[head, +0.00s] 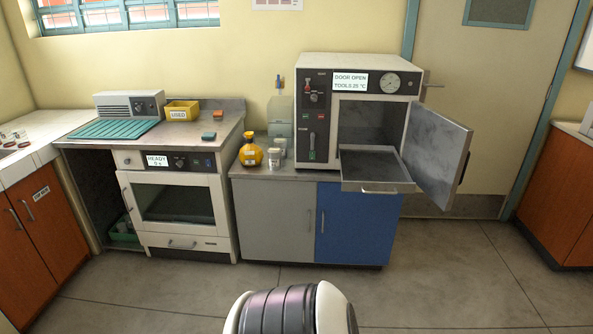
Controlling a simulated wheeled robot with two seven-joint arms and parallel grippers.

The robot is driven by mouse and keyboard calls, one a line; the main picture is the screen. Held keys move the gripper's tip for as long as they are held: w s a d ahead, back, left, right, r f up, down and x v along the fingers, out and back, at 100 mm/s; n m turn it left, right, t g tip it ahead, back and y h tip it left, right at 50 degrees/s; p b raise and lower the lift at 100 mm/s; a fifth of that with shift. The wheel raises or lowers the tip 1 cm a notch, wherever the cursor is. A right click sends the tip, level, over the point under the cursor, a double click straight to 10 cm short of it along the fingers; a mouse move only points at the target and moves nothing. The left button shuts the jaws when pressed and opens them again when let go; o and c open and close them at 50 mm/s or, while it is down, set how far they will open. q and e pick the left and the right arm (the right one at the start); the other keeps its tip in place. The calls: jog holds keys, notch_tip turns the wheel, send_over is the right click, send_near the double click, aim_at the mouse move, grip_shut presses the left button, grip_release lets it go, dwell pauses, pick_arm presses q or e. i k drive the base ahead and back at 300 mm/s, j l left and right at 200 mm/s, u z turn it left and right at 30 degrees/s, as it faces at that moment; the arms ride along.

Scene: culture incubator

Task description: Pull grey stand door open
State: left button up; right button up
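The grey stand door (274,222) is the left door of the low stand under the incubator. It looks shut, flush with the front. Its upright metal handle (308,220) is near its right edge. The blue door (356,225) beside it also looks shut, with its own handle (322,221) near its left edge. Neither of my grippers shows in the head view. A rounded dark and white part of my own body shows at the bottom middle.
On the stand top (240,172), the white incubator (350,62) has its door (437,150) swung open to the right and a tray (377,172) pulled out. A white oven unit (180,205) is left of the stand. The floor in front is clear.

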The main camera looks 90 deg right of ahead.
aim_at(275, 219)
jog(key=l+z, duration=0.1)
jog(key=z, duration=2.5)
